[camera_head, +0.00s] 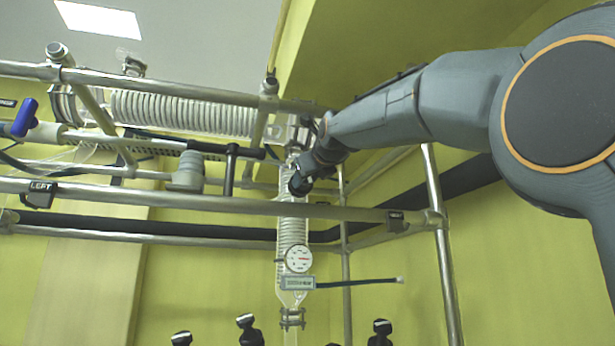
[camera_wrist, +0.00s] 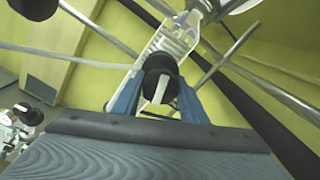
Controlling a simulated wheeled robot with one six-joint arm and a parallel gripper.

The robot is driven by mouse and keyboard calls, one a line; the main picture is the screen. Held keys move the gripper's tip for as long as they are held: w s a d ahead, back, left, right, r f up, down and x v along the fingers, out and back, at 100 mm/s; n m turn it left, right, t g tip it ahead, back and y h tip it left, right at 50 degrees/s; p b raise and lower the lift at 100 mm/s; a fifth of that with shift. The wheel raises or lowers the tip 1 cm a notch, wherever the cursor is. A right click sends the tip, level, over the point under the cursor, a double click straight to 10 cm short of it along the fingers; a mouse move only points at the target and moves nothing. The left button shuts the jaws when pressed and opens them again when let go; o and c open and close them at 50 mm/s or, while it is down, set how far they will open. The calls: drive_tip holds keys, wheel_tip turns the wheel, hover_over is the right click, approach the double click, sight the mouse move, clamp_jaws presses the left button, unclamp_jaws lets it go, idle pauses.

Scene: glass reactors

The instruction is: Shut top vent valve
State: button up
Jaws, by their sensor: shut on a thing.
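In the wrist view, the blue fingers of my gripper (camera_wrist: 157,98) stand on both sides of a round black valve knob (camera_wrist: 158,64) with a white bar across its face. The gripper is shut on this knob. The white bar points roughly along the fingers, slightly tilted. In the head view, my gripper (camera_head: 302,182) is at the upper part of the vertical glass column (camera_head: 291,228), below the top rail. The knob is mostly hidden there by the dark gripper and wrist.
Metal rails (camera_head: 215,203) cross in front of the column. A horizontal glass coil condenser (camera_head: 185,112) lies at upper left. A blue-handled valve (camera_head: 25,118) is at far left.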

drive_tip(key=shift+m, duration=1.6)
drive_tip(key=shift+m, duration=0.3)
drive_tip(key=o, duration=1.1)
drive_tip(key=shift+c, duration=0.2)
drive_tip(key=shift+s, duration=0.15)
drive_tip(key=b+v, duration=0.3)
drive_tip(key=v, duration=0.4)
drive_tip(key=shift+s, duration=0.25)
drive_tip(key=shift+d, duration=0.1)
